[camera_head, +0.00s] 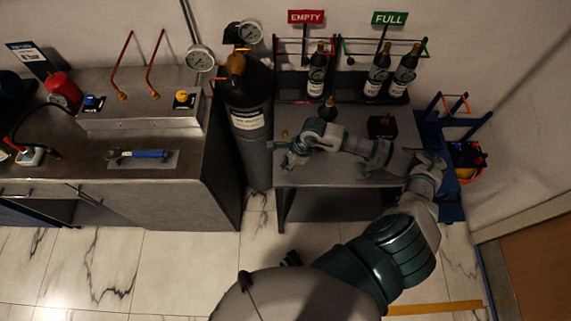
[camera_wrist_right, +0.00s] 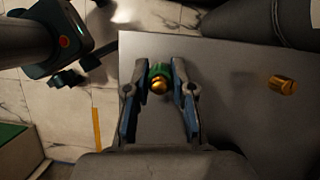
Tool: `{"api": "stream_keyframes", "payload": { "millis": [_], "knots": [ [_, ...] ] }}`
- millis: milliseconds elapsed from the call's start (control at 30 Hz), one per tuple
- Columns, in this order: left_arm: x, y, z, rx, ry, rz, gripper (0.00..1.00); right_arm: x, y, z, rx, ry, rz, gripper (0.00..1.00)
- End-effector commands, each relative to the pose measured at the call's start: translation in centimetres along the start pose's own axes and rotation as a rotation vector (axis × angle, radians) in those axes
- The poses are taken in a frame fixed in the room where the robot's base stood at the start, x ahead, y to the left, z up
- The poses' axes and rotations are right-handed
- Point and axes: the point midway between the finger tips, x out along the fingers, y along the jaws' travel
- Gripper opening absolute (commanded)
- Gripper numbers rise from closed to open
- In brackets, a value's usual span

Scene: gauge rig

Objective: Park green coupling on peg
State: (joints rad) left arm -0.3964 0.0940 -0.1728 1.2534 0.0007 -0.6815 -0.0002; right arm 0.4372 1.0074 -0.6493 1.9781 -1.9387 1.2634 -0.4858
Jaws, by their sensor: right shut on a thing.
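My right gripper (camera_head: 285,153) is low over the grey table (camera_head: 330,177), at its left part. In the right wrist view its two fingers (camera_wrist_right: 159,78) are shut on the green coupling (camera_wrist_right: 158,69), a short green piece with a brass end. In the head view I cannot make the coupling out behind the gripper. A short brass peg-like piece (camera_wrist_right: 282,84) stands apart to the right of the gripper in the wrist view. It shows small in the head view (camera_head: 284,134) just beyond the gripper. My left gripper is not clearly visible.
A dark gas cylinder (camera_head: 249,150) stands close left of the table. Dark bottles (camera_head: 316,74) stand in racks behind, under EMPTY and FULL signs. A black block (camera_head: 382,126) sits on the table's right part. A steel bench (camera_head: 150,180) is at left.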

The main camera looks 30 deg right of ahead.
Motion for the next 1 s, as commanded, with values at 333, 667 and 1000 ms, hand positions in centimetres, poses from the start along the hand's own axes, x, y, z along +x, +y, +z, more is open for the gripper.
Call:
{"api": "stream_keyframes", "payload": {
  "millis": [333, 667, 1000],
  "knots": [
    [0.03, -0.02, 0.01, 0.0, 0.0, 0.0, 0.95, 0.0, -0.02, 0.0, 0.0, 0.0, -0.001, 0.0],
    [0.35, 0.01, 0.16, 0.0, -0.002, 0.0, 0.95, 0.31, -0.01, -0.12, 0.0, 0.0, 0.0, 0.0],
    [0.31, 0.0, 0.14, 0.0, -0.002, 0.0, 0.95, 0.26, -0.01, -0.09, 0.0, 0.0, -0.001, 0.4]
  ]
}}
